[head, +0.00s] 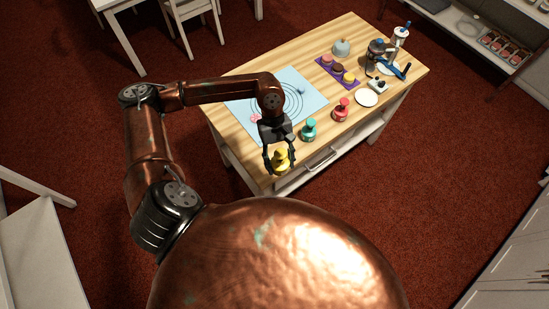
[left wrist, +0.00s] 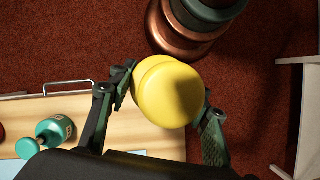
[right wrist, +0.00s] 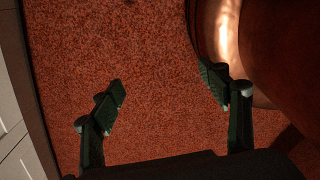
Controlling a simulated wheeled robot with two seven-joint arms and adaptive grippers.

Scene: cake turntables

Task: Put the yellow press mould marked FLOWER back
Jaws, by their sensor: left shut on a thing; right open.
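The yellow press mould (head: 281,158) is between the fingers of my left gripper (head: 279,163), at the table's near corner. In the left wrist view the yellow mould (left wrist: 168,92) fills the space between the two fingers of the left gripper (left wrist: 160,100), which is shut on it. Its marking cannot be read. Whether its base touches the table is hard to tell. A teal press mould (head: 309,130) and a red press mould (head: 341,109) stand to its right along the front edge. My right gripper (right wrist: 170,90) is open and empty, over the red floor.
A blue mat (head: 310,97) with rings lies behind the left gripper. A white plate (head: 366,98), a purple tray (head: 325,67) of small cakes and a blue-handled tool (head: 400,70) lie farther right. Bare wood shows near the front corner.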

